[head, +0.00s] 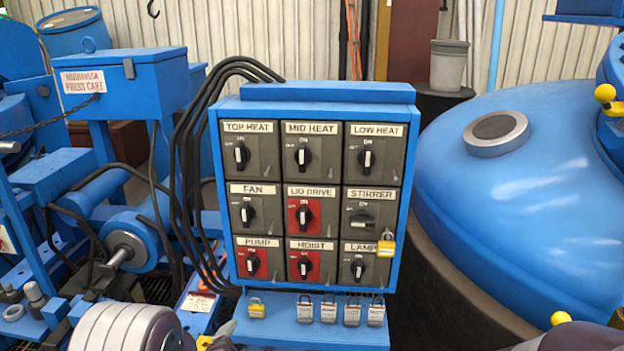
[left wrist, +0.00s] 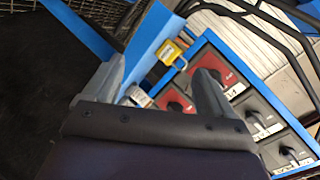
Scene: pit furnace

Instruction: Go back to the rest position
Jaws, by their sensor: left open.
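My left gripper (left wrist: 158,84) is open in the left wrist view, with two grey fingers apart and nothing seen between them. The blue switch panel (head: 403,210) stands upright in the middle with labelled rotary switches. The stirrer switch (head: 361,221) lies turned sideways, and a yellow padlock (head: 386,246) hangs below it. My right gripper's fingers are not seen.
A blue shelf (head: 300,335) below the panel carries another yellow padlock (head: 256,308) and several tagged silver padlocks (head: 328,311). Black cables (head: 190,150) loop down the panel's left side. A large blue vessel (head: 540,210) fills the right; a blue press cart (head: 125,80) stands left.

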